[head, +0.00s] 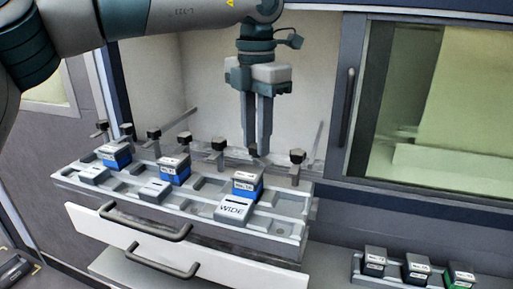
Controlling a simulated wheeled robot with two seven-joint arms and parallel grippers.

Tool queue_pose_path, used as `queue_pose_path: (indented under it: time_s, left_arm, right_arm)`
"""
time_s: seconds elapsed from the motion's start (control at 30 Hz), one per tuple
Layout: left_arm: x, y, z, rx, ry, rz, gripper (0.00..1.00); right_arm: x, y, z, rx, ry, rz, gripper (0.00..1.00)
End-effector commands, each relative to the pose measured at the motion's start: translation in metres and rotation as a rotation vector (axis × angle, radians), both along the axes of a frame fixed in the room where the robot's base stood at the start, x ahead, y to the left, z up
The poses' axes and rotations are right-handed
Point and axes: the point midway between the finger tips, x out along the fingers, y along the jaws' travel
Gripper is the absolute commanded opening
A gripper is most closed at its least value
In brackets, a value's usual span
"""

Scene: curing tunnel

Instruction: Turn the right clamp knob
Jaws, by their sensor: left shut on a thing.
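A row of dark clamp knobs on thin grey posts runs along the back of the grey fixture tray (300,204). My left gripper (257,152) comes down from above with its fingers pointing down, shut on a dark clamp knob (253,150) near the right end of the row. The fingers partly hide that knob. Another dark knob (297,156) stands free just to the right of it, at the row's end. My right gripper is not in view.
Blue-and-grey blocks, one of them at the right (247,184), and a grey block marked WIDE (233,211) sit in the tray. Drawers with dark handles (160,262) are below. A small rack of blocks (415,268) stands at lower right, under a window (440,110).

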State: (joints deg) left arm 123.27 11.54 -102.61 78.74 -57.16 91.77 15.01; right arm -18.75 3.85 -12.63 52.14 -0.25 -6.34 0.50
Motion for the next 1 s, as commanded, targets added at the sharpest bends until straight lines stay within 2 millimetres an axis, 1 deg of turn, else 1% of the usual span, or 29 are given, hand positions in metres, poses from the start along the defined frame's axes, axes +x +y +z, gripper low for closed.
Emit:
queue_pose_path:
  time_s: [0.03,0.2,0.3,0.4,0.5,0.7,1.0]
  left_arm:
    - [0.001,0.0,-0.003,-0.002,-0.003,0.044,0.02]
    - [0.0,0.0,-0.003,-0.002,-0.003,0.204,0.02]
    - [0.001,0.0,-0.002,-0.003,-0.003,0.292,0.02]
    - [0.001,0.0,-0.002,-0.002,-0.002,0.37,0.02]
    - [0.0,0.0,-0.001,-0.002,-0.002,0.436,0.02]
    - [0.001,0.0,0.0,-0.001,-0.003,0.523,0.02]
    - [0.0,0.0,0.001,-0.001,-0.002,0.56,0.02]
  right_arm:
    - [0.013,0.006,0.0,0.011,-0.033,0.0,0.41]
    - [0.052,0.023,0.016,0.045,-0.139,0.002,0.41]
    - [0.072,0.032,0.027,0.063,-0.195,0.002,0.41]
    - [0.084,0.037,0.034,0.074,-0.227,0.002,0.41]
    - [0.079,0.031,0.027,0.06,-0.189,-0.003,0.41]
    - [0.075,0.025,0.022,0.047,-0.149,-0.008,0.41]
    - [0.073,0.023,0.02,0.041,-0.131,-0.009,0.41]
